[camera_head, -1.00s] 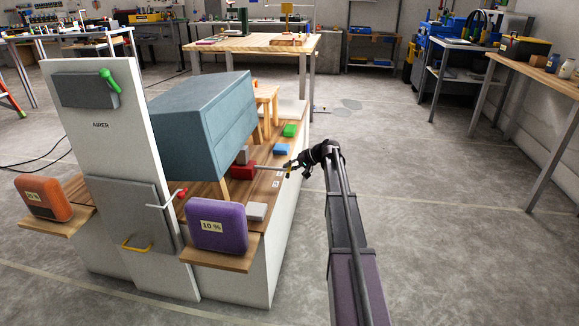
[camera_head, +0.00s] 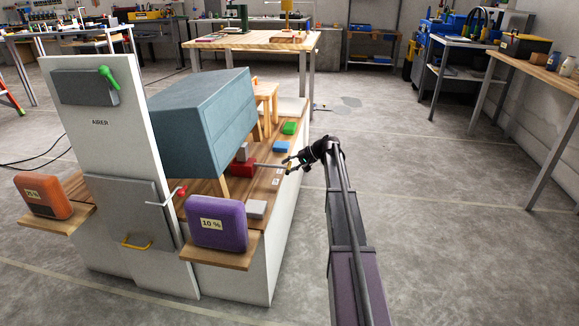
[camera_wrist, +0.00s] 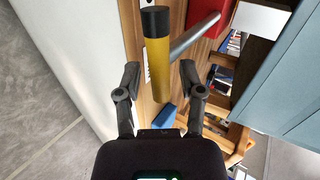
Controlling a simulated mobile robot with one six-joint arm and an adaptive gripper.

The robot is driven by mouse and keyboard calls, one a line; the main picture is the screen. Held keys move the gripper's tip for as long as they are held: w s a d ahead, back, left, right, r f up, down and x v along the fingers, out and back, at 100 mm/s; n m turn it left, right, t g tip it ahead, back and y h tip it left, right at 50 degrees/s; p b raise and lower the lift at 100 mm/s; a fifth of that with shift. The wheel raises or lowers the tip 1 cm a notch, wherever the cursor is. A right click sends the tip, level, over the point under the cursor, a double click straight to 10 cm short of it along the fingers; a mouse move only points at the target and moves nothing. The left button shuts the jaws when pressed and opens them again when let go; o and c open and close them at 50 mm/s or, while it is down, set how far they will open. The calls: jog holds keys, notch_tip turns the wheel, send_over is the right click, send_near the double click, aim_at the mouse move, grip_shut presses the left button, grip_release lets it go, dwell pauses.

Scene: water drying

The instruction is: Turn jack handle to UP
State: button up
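The jack is a red block (camera_head: 242,170) on the wooden bench top, partly under the blue-grey box. A grey bar (camera_head: 268,166) runs right from it to a yellow grip. In the wrist view the yellow grip (camera_wrist: 159,70) with its black end lies between my gripper's fingers (camera_wrist: 159,84), and the grey bar (camera_wrist: 195,36) leads up right to the red jack (camera_wrist: 212,14). My gripper (camera_head: 291,163) is at the grip in the head view. The fingers are spread with visible gaps on both sides of the grip. The small white bench labels (camera_head: 277,178) are unreadable.
The blue-grey box (camera_head: 195,125) stands close above the jack. Blue (camera_head: 281,147) and green (camera_head: 290,127) blocks lie farther back on the bench. A purple case (camera_head: 217,223) sits in front. The floor right of the bench is open.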

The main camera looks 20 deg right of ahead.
dwell(0.6)
